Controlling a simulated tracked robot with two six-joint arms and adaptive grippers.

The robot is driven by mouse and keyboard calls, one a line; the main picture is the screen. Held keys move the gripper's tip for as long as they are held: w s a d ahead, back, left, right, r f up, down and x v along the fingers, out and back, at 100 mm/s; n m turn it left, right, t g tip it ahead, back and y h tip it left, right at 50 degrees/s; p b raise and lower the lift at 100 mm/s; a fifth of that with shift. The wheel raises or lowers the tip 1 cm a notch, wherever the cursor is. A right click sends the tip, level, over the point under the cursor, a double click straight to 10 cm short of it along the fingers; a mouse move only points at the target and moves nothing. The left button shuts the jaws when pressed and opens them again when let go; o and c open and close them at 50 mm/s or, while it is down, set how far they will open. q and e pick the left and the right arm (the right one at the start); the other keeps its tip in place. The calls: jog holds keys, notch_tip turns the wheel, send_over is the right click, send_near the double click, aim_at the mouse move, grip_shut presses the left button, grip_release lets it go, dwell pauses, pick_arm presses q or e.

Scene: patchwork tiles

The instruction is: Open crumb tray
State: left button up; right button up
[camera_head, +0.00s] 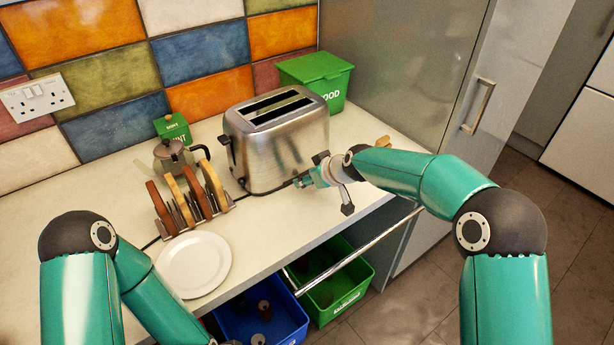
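The silver toaster (277,142) stands upright on the worktop against the tiled wall, its two top slots empty. A black lever shows on its left end. The crumb tray cannot be made out clearly; the lower right edge of the toaster is partly covered by my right gripper (303,182). That gripper is beside the toaster's base at the front right, its fingers pointing left. Contact with the toaster and the finger gap are too small to tell. My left arm bends down at the lower left, and its gripper is not clearly in view.
A toast rack (190,203) with slices, a white plate (194,264) and a moka pot (175,158) stand left of the toaster. A green food bin (318,78) is behind it. Blue (283,318) and green (345,292) crates sit below the worktop edge, near a metal rail (360,250).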

jog(key=shift+w+a+f, duration=0.25)
jog(key=shift+w+f, duration=0.05)
jog(key=shift+f, duration=0.15)
grip_shut()
